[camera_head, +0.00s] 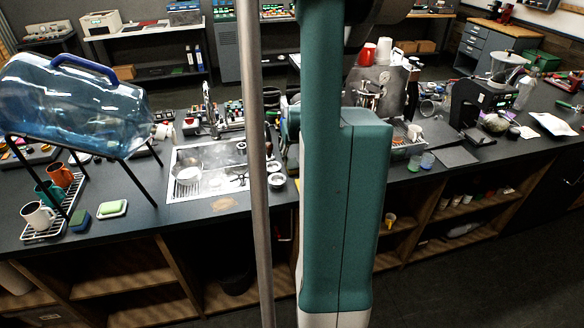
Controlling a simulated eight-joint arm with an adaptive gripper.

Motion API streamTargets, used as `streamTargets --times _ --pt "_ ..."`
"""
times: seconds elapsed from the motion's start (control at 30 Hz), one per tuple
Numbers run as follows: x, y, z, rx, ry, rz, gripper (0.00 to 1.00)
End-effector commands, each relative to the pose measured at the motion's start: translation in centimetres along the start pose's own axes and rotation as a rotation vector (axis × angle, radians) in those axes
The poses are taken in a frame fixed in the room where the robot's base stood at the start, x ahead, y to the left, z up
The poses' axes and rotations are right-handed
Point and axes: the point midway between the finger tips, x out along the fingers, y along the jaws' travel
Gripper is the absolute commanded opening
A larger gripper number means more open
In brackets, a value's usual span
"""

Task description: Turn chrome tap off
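A chrome tap (208,106) stands upright at the back edge of the sink, left of my arm. The sink (178,158) is a metal basin set into the dark counter, with a white round item (187,175) in it. I cannot tell whether water runs from the tap, and its handle is too small to make out. My teal arm fills the middle of the view and hides part of the counter. My gripper does not show; the arm may hide it.
A large blue water bottle (70,105) lies tilted on a black stand at the left, close to the sink. Mugs (38,216) and a green sponge (112,208) sit on the front left counter. An espresso machine (376,85) and a black grinder (475,100) stand to the right.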

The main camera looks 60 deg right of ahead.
Motion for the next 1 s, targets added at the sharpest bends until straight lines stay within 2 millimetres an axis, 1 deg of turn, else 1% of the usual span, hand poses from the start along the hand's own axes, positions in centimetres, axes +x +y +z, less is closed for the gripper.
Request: streamTargets --times 0.03,0.2,0.6,0.73,0.87,1.0 --pt "0.4 0.0 0.0 0.000 0.000 0.000 0.38" --pt "1.2 0.0 0.0 0.000 0.000 0.000 0.38" --pt "1.4 0.0 0.0 0.000 0.000 0.000 0.38" --pt "1.7 0.0 0.0 0.000 0.000 0.000 0.38" --pt "2.5 0.1 0.1 0.000 0.000 0.000 0.38" --pt "3.8 0.1 0.1 0.000 0.000 0.000 0.38"
